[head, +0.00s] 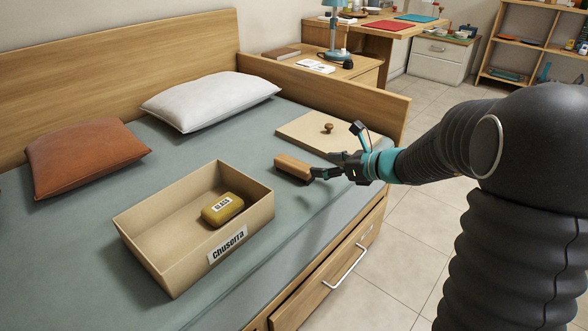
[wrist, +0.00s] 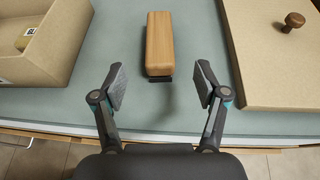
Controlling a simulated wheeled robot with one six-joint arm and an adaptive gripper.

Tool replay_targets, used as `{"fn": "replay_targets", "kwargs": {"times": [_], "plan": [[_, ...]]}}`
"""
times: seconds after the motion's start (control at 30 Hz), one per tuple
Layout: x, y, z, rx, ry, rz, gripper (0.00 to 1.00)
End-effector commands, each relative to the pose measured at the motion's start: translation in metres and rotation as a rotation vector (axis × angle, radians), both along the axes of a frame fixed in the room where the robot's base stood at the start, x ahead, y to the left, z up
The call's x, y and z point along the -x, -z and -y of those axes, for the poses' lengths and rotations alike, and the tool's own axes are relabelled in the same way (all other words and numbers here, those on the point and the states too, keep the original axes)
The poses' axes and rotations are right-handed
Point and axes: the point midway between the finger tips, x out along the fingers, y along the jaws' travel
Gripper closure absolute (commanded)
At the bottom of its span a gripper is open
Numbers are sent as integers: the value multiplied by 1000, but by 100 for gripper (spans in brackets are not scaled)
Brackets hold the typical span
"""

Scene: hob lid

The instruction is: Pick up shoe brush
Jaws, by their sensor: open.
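The shoe brush (head: 293,168) is a small wooden block with a dark underside on the blue-grey bed cover. In the wrist view the shoe brush (wrist: 160,42) lies lengthwise ahead, centred between the fingers and a little beyond their tips. My gripper (head: 320,173) is close to the brush's near end in the head view. In the wrist view my gripper (wrist: 160,88) is open and empty, with a finger on each side of the gap. I see no contact with the brush.
An open cardboard box (head: 150,214) with a yellow labelled block (head: 222,209) stands left of the brush. A flat board (head: 300,128) with a round knob (head: 328,128) lies right of it in the wrist view. Pillows lie behind; the bed's edge is near.

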Motion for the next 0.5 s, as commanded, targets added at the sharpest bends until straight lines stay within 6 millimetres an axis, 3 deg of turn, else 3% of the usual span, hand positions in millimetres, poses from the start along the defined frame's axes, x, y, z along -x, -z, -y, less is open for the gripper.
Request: {"fn": "replay_targets", "kwargs": {"times": [0.2,0.5], "plan": [[-17,14,-28,1,-3,0,27],[-26,19,-40,2,-1,2,27]]}}
